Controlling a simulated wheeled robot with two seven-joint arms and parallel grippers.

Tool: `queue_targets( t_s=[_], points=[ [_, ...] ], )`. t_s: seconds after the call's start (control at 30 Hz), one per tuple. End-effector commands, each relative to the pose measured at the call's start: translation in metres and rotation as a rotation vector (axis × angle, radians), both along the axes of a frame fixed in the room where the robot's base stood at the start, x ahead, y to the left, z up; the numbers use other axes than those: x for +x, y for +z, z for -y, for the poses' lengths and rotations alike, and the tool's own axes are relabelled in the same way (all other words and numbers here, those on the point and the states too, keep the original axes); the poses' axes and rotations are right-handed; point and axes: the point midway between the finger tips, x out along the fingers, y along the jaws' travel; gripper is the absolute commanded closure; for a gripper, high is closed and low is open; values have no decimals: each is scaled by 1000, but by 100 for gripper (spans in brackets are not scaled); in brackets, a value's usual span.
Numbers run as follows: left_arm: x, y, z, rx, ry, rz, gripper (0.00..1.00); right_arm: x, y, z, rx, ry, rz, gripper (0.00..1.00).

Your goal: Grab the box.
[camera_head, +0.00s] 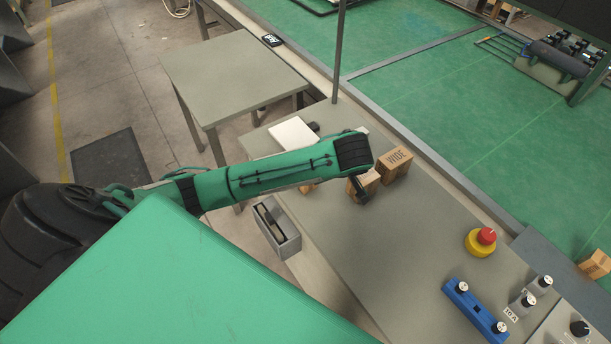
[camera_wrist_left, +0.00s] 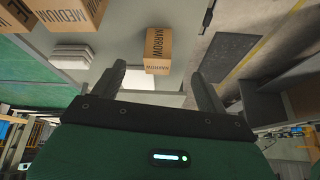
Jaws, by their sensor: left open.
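In the head view a cardboard box marked WIDE (camera_head: 396,162) stands on the grey workbench. A second box (camera_head: 370,180) is beside it, partly behind my left gripper (camera_head: 360,190). A little of a third box (camera_head: 306,188) shows under my left arm. The left wrist view shows a box marked NARROW (camera_wrist_left: 158,52) and a box marked MEDIUM (camera_wrist_left: 75,14), with another box (camera_wrist_left: 15,14) cut off at the corner. My left gripper (camera_wrist_left: 158,76) is open; its two fingers are apart and nothing is held. The NARROW box appears just beyond them. My right gripper is not in view.
A red-and-yellow button (camera_head: 482,241) and a blue block with knobs (camera_head: 475,309) are on the workbench (camera_head: 370,250) at right. A grey open bin (camera_head: 276,227) is at its near edge. A white flat object (camera_head: 292,134) lies behind my arm.

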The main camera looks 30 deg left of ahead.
Motion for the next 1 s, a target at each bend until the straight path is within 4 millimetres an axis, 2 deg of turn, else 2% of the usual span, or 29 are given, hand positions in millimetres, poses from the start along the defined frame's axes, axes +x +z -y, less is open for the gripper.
queue_targets(
  t_s=[0.13, 0.27, 0.63, 0.87, 1.0],
  points=[
    [14, 16, -18, 41, 112, 48, 25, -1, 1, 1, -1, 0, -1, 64],
    [19, 16, -27, 53, 152, 62, 25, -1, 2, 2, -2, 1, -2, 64],
    [32, -39, -60, 54, 153, 61, 25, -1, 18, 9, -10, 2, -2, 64],
    [36, -53, -68, 53, 152, 62, 25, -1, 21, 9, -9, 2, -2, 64],
    [41, -61, -77, 55, 153, 63, 25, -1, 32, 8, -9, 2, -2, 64]
  ],
)
